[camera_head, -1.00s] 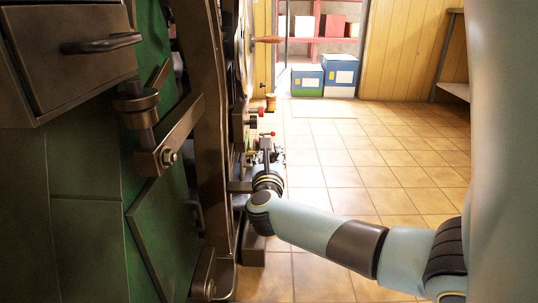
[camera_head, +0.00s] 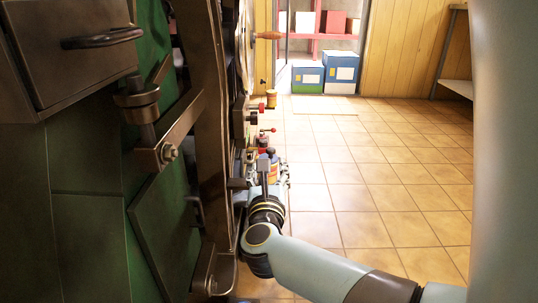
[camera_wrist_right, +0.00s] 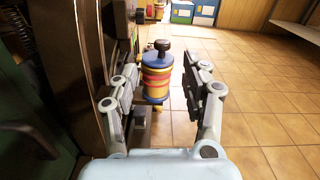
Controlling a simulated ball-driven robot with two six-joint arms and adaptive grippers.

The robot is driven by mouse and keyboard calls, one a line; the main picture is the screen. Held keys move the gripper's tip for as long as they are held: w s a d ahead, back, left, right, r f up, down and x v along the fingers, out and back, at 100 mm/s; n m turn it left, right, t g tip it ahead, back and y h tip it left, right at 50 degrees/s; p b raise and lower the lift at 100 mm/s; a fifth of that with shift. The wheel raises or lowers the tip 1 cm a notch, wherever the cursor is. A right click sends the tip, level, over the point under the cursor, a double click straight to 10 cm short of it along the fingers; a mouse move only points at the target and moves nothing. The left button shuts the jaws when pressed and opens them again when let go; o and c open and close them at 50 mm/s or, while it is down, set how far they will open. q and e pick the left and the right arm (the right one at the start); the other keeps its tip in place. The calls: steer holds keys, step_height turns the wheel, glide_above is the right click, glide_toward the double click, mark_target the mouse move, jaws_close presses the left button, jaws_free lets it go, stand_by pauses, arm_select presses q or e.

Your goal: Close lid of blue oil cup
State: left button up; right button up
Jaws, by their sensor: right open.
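In the right wrist view, a small upright oil cup (camera_wrist_right: 157,86) with blue, red and yellow bands stands between my open right fingers. It has a blue top with a dark knob (camera_wrist_right: 162,45). I cannot tell whether its lid is open or shut. My right gripper (camera_wrist_right: 165,82) has a finger on either side, with no clear contact. In the head view the cup (camera_head: 272,170) shows partly, just beyond my right gripper (camera_head: 269,182), beside the press. My left gripper is not in view.
The green and brown press (camera_head: 160,210) fills the left, close to my right arm. Red-knobbed fittings (camera_head: 256,112) and a brass-coloured cup (camera_head: 271,98) stick out from it farther back. The tiled floor (camera_head: 390,180) on the right is clear. Blue and green boxes (camera_head: 340,75) stand at the back.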

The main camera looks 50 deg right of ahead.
steer(key=shift+v, duration=1.4)
